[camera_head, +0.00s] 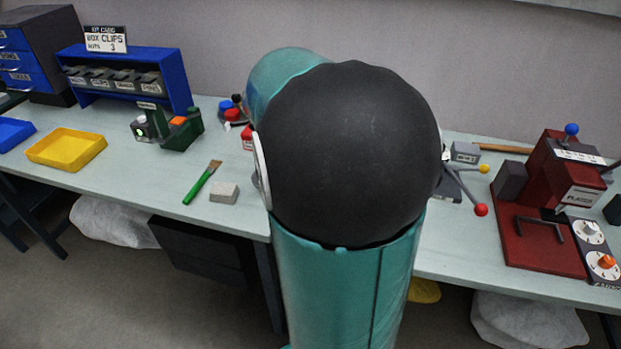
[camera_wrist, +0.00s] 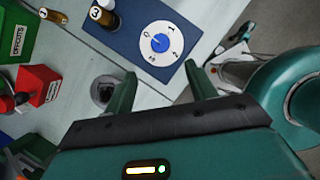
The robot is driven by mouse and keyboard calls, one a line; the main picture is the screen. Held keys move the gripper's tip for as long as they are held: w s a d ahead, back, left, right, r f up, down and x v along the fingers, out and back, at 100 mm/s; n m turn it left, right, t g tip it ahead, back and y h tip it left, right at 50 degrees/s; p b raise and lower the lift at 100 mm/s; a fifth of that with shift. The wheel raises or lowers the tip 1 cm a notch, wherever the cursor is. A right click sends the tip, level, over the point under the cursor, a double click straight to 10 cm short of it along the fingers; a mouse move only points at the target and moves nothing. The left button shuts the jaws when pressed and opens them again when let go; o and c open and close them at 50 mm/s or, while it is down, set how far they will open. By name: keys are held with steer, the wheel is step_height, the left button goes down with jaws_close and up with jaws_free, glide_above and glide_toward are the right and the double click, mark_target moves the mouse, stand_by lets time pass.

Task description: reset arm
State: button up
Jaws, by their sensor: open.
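My gripper (camera_wrist: 160,70) shows in the wrist view, with its two dark green fingers apart and nothing between them. Beyond the fingertips lies a blue panel (camera_wrist: 125,35) with a white, numbered dial (camera_wrist: 159,44) on it. In the head view my teal and black arm fills the middle, and my gripper is hidden there. The arm also hides the middle of the pale workbench (camera_head: 235,222).
A yellow tray (camera_head: 66,149), a green-handled brush (camera_head: 203,182) and a grey block (camera_head: 224,193) lie left of my arm. A red press (camera_head: 545,235) stands at the right. In the wrist view, a red box (camera_wrist: 38,85) and green box (camera_wrist: 18,38) are at the left.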

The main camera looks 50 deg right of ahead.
steer(key=shift+a+r, duration=0.25)
steer(key=shift+r, duration=0.3)
steer(key=shift+w, duration=0.1)
steer(key=s+a+r+m+t+y, duration=0.1)
steer(key=a+m, duration=0.3)
steer(key=a, duration=0.6)
steer(key=s+a+r+m+t+y, duration=0.1)
steer(key=a+m, duration=0.4)
steer(key=a, duration=0.5)
steer(key=s+a+r+m+t+y, duration=0.2)
steer(key=s+a+r+m+t, duration=0.1)
steer(key=a, duration=0.7)
steer(key=shift+a+r+m+t, duration=0.15)
steer(key=shift+a+m+t, duration=0.25)
steer(key=shift+m+t, duration=0.6)
steer(key=shift+s, duration=0.1)
steer(key=c, duration=0.4)
steer(key=shift+d, duration=0.1)
steer(key=shift+c, duration=0.2)
steer(key=shift+d, duration=0.1)
